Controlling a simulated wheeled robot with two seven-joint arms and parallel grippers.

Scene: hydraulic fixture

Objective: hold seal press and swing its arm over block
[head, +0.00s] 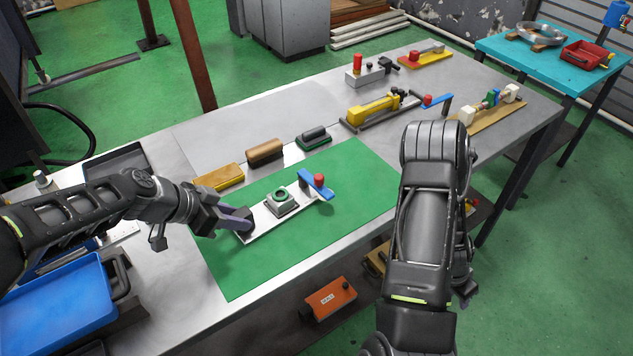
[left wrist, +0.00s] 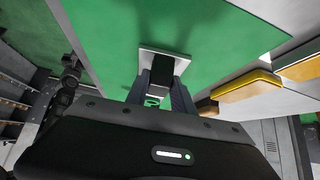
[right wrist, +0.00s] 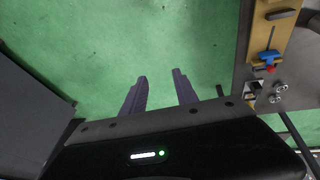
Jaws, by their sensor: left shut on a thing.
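The seal press is a pale base plate (head: 262,219) lying on the green mat. A grey block (head: 281,201) with a green ring on top sits mid-plate. The press's blue arm (head: 314,185) with a red knob (head: 319,180) is at the plate's far right end, beside the block and not over it. My left gripper (head: 240,219) is shut on the black end block at the plate's near left end. That black end block (left wrist: 163,68) shows between the fingers in the left wrist view.
The green mat (head: 355,180) has free room right of the press. Yellow, brown and dark green-based brushes (head: 265,152) line its back edge. A yellow-handled tool (head: 375,110) and other clamp fixtures stand farther back. A blue tray (head: 60,310) is at the left front.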

